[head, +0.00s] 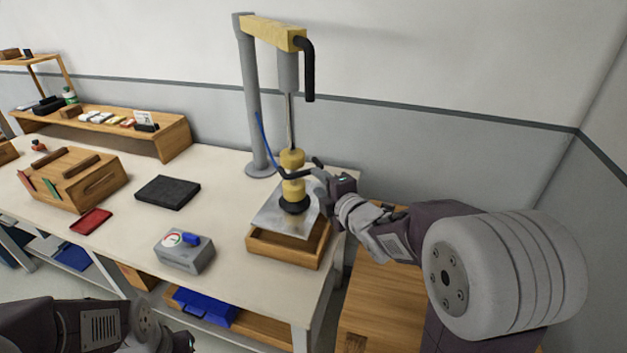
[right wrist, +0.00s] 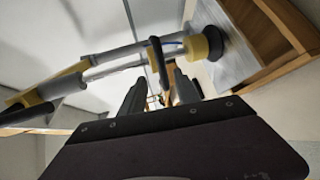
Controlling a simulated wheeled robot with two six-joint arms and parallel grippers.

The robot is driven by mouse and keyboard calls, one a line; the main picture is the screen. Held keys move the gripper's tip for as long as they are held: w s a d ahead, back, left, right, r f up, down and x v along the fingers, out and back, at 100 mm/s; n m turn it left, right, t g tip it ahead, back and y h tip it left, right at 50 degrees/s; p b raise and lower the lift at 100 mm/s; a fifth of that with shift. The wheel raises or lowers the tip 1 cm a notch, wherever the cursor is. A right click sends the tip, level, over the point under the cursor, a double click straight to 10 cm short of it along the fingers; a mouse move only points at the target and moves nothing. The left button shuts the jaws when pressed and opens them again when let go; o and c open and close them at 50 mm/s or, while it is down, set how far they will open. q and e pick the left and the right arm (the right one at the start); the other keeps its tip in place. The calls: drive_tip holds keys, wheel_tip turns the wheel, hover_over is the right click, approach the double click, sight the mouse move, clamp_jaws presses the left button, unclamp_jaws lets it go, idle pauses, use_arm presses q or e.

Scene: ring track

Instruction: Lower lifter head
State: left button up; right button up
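The lifter head (head: 292,188) is a yellow cylinder with a black suction cup at its bottom. It hangs on a thin rod from the grey and yellow post arm (head: 272,33). The cup is at the top of a grey metal plate (head: 268,222) on a wooden tray (head: 283,249); I cannot tell whether they touch. My right gripper (head: 324,180) is beside the head's black handle (right wrist: 157,62). In the right wrist view its fingers (right wrist: 158,90) stand apart, with the handle showing between and beyond their tips. My left gripper is mostly cut off at the bottom of the head view; its fingers do not show.
A black pad (head: 168,192), a red tray (head: 91,221) and a wooden box (head: 75,183) lie farther left. A wall stands close behind the table.

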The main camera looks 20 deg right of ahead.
sight(306, 174)
drive_tip(key=b+x, duration=0.2)
drive_tip(key=x, duration=0.7)
drive_tip(key=shift+a+f, duration=0.1)
idle(0.3)
clamp_jaws()
idle(1.4)
